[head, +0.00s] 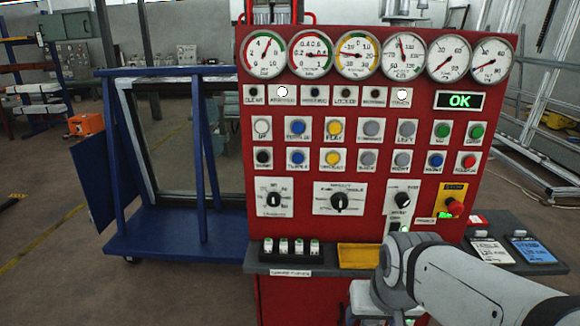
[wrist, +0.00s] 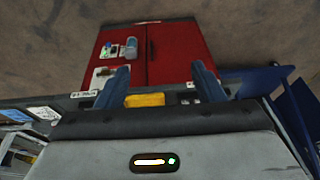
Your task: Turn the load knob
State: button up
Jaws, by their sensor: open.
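The red control panel (head: 300,222) faces me in the head view. Three black rotary knobs sit in a row low on it: a left knob (head: 273,199), a middle knob (head: 339,202) on a wide white plate, and a right knob (head: 402,200). Their labels are too small for me to tell which is the load knob. My gripper (wrist: 161,82) is open and empty in the wrist view, with its two fingers wide apart over the shelf and the red cabinet front. In the head view my arm covers the lower right, and the fingertips cannot be made out. No knob shows between the fingers.
A grey shelf (head: 290,260) juts out below the panel, bearing a yellow tray (head: 358,257) and several small switches. A red emergency button (head: 455,207) sits right of the knobs. A blue frame cart (head: 175,232) stands at left. Gauges and buttons fill the upper panel.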

jog(key=w+a+f+m+t+y+b, duration=0.15)
jog(key=w+a+t, duration=0.35)
jog(key=w, duration=0.7)
jog(key=w+a+m+t+y+b, duration=0.1)
jog(key=w+a+m+t+b, duration=0.1)
jog(key=w+a, duration=0.75)
jog(key=m+t+h+b, duration=0.3)
jog(key=m+t, duration=0.2)
jog(key=t, duration=0.2)
send_near(274, 202)
jog(key=w, duration=0.2)
jog(key=shift+y, duration=0.35)
jog(key=w+p, duration=0.1)
jog(key=w, duration=0.5)
jog(key=shift+w+f, duration=0.15)
jog(key=shift+w, duration=0.25)
jog(key=shift+c, duration=0.3)
jog(key=c, duration=0.9)
